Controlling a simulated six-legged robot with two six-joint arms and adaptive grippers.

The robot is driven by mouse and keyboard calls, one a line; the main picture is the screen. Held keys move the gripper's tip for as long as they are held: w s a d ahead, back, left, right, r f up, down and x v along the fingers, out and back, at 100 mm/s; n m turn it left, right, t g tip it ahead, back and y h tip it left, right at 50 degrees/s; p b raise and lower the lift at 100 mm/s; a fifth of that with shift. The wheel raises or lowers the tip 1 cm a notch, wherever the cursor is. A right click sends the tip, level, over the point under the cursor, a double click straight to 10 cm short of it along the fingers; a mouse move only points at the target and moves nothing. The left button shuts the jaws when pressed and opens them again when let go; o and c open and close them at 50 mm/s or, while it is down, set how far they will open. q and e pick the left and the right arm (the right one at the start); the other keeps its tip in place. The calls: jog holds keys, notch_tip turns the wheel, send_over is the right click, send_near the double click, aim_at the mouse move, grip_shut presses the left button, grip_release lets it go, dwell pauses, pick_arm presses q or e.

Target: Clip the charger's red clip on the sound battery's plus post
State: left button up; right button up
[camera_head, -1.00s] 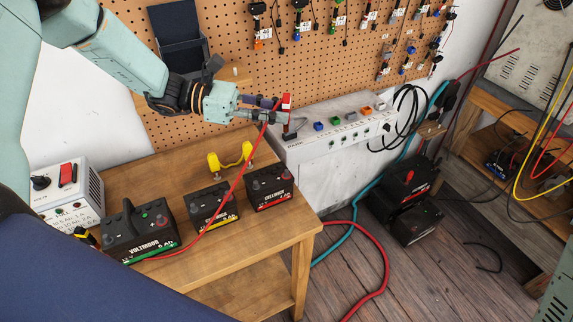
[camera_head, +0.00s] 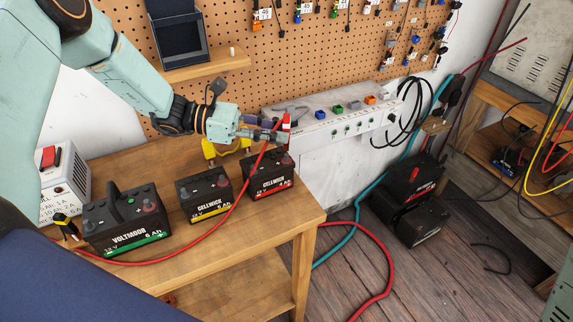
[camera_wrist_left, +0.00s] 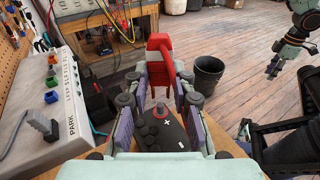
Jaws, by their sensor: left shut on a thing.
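My left gripper (camera_head: 275,133) is shut on the red clip (camera_head: 286,122), above the red-striped battery (camera_head: 271,184) at the table's right end. In the left wrist view the red clip (camera_wrist_left: 160,62) stands between the fingers (camera_wrist_left: 158,108). A battery post with a red base beside a plus mark (camera_wrist_left: 158,111) shows just below it; I see no clear contact. The clip's red lead runs back left past the batteries towards the white charger (camera_head: 65,190). A yellow-striped battery (camera_head: 204,196) and a larger green-striped battery (camera_head: 125,222) stand left. Which battery is sound, I cannot tell.
A yellow-handled thing (camera_head: 210,150) stands behind the batteries. A white test bench (camera_head: 330,120) adjoins the table's right end. Dark batteries (camera_head: 410,205) sit on the floor. My right gripper (camera_wrist_left: 273,69) shows far off in the wrist view. The table's front right is clear.

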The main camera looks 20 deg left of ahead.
aim_at(276, 160)
pick_arm(q)
jog(key=shift+w+f+b, duration=0.15)
jog(key=shift+f+b, duration=0.2)
jog(key=shift+f, duration=0.25)
jog(key=shift+r, duration=0.1)
jog(key=shift+f+b, duration=1.2)
jog(key=shift+f, duration=0.1)
jog(key=o, duration=1)
jog(key=shift+c, duration=0.2)
